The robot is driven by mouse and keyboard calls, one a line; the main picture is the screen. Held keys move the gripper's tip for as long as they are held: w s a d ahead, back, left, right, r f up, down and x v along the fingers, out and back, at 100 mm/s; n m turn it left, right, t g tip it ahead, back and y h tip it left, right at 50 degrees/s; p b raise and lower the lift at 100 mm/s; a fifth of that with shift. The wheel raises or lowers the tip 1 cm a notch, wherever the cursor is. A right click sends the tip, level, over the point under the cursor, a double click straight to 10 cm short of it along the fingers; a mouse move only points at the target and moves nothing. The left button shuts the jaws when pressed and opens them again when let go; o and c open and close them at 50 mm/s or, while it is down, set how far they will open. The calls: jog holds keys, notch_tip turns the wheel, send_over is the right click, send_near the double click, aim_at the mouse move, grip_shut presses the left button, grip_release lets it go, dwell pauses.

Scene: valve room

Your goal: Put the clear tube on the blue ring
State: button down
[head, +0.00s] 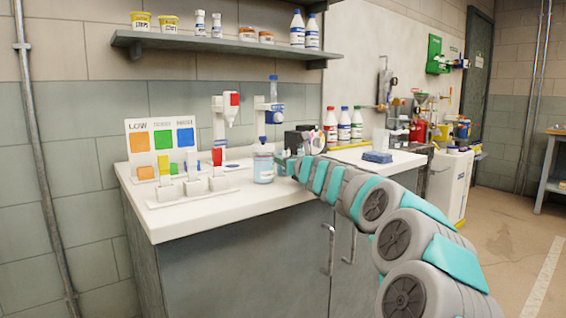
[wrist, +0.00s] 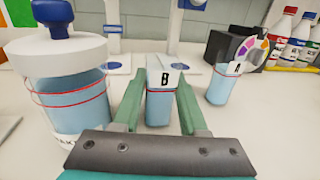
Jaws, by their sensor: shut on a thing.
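My gripper (wrist: 160,85) is shut around a small clear tube (wrist: 160,103) with pale blue liquid, a red line and a white top marked B. The tube looks upright; whether its base touches the counter I cannot tell. In the head view my gripper (head: 283,162) is at the counter just right of the clear bottle, and the tube is not clear there. Blue ring-like marks show on the white bases of the two dispensers behind the tube: a left one (wrist: 117,68) and a right one (wrist: 181,70). The left mark also shows in the head view (head: 232,166).
A blue-capped bottle (wrist: 73,90) stands close left of my gripper. A similar tube marked A (wrist: 221,86) stands right, by a black colour-wheel box (wrist: 232,46). A colour chart (head: 160,140) and white blocks stand left. Bare counter lies between tube and bases.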

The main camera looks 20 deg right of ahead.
jog(key=shift+c, duration=2.2)
grip_release()
